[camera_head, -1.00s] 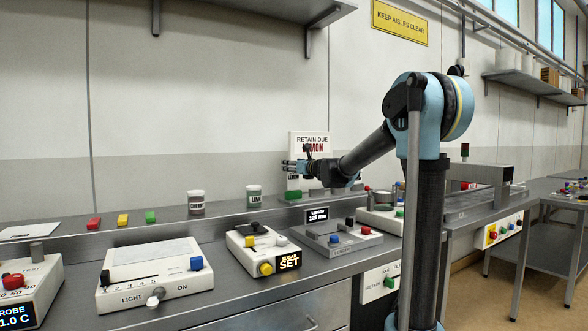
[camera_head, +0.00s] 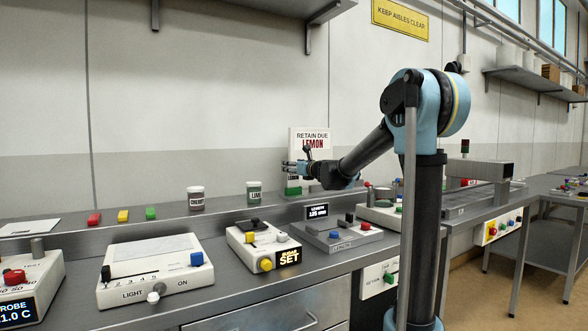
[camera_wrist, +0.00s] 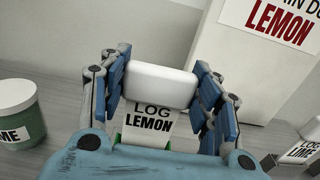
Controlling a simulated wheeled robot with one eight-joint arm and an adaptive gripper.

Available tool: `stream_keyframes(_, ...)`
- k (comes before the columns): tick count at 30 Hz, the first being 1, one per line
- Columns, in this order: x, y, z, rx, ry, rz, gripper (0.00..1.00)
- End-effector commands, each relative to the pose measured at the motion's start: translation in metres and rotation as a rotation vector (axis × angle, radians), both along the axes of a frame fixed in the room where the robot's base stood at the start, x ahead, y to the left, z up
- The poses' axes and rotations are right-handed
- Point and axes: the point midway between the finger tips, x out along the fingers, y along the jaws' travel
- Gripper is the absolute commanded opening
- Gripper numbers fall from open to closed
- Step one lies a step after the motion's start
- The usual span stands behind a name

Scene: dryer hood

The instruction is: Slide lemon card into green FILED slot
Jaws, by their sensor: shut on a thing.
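The lemon card (camera_wrist: 150,122) is white, reads LOG LEMON and has a thick white top. My gripper (camera_wrist: 160,85) is shut on that top, with blue finger pads at both sides. In the head view my gripper (camera_head: 292,167) is low in front of the RETAIN DUE LEMON sign. The green slot (camera_head: 293,190) is directly below it on the back ledge. Green edges of it show around the card's lower part in the wrist view (camera_wrist: 118,139). The card's lower end is hidden, so I cannot tell whether it is inside the slot.
The RETAIN DUE LEMON sign (camera_wrist: 245,55) stands close behind on the right. A grey LENGTH device (camera_head: 340,236) sits on the bench in front.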

Motion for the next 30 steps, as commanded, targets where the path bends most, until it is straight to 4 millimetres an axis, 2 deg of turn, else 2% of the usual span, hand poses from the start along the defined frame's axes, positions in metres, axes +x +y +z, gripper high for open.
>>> stream_keyframes(25, 0.000, 0.000, -0.017, 0.000, 0.000, 0.000, 0.34)
stream_keyframes(26, 0.000, 0.000, -0.017, 0.000, 0.000, 0.000, 0.64)
stream_keyframes(28, 0.000, 0.000, -0.017, 0.000, 0.000, 0.000, 0.80)
stream_keyframes(30, 0.000, 0.000, -0.017, 0.000, 0.000, 0.000, 0.80)
